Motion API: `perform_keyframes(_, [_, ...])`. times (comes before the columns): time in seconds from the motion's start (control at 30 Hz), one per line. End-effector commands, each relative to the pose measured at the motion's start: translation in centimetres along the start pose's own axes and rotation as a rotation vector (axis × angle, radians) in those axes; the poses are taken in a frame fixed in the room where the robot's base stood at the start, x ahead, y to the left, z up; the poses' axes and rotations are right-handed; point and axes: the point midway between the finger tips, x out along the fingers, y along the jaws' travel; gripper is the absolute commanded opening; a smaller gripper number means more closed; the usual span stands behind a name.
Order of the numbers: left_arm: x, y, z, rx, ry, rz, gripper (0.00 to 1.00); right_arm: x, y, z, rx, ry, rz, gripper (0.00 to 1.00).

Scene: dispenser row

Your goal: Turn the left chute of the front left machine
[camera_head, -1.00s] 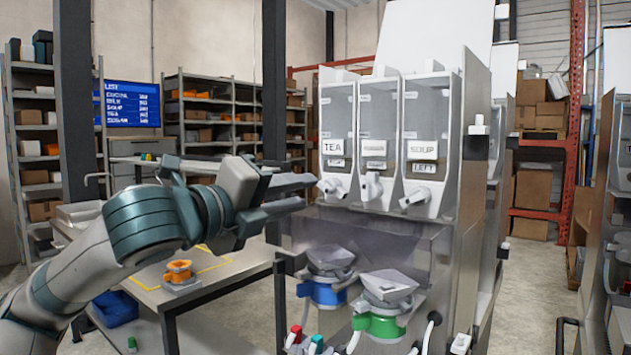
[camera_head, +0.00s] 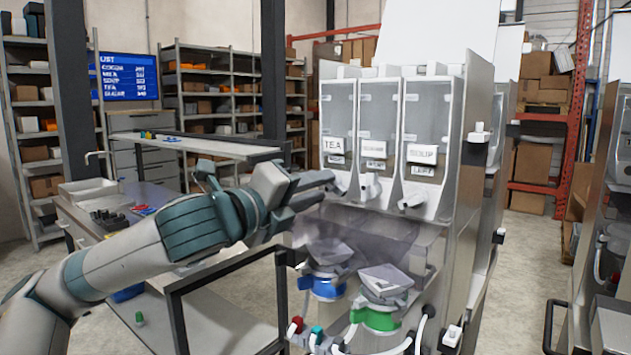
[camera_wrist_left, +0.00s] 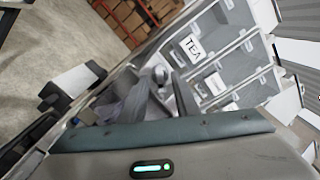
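The front left machine (camera_head: 455,215) has three clear canisters side by side. The left canister, labelled TEA (camera_head: 337,118), has a white chute (camera_head: 343,184) at its foot, partly hidden behind my left gripper. My left gripper (camera_head: 328,188) comes in from the left with its two fingers apart, the tips at the left chute. In the left wrist view the white chute (camera_wrist_left: 158,73) shows near the fingers; contact cannot be told. The middle chute (camera_head: 370,187) and right chute (camera_head: 415,198) are clear of the gripper. My right gripper is not in view.
Below the chutes are a blue-collared funnel (camera_head: 327,287) and a green-collared funnel (camera_head: 380,318). A dark-framed table (camera_head: 215,318) stands left of the machine, under my arm. A second machine (camera_head: 605,240) stands at the right edge, with open floor between.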

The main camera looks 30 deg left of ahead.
Motion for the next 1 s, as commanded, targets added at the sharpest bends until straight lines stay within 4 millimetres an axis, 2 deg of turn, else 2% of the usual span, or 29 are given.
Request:
perform_keyframes(0.37, [0.16, 0.02, 0.0, 0.0, 0.0, -0.001, 0.28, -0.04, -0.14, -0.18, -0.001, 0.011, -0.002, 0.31])
perform_keyframes(0.5, [0.15, 0.01, 0.0, 0.0, 0.0, -0.001, 0.0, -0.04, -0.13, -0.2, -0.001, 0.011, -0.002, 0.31])
perform_keyframes(1.0, [0.16, 0.01, 0.03, -0.053, -0.001, 0.0, 0.0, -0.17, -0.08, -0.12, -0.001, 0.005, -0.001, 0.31])
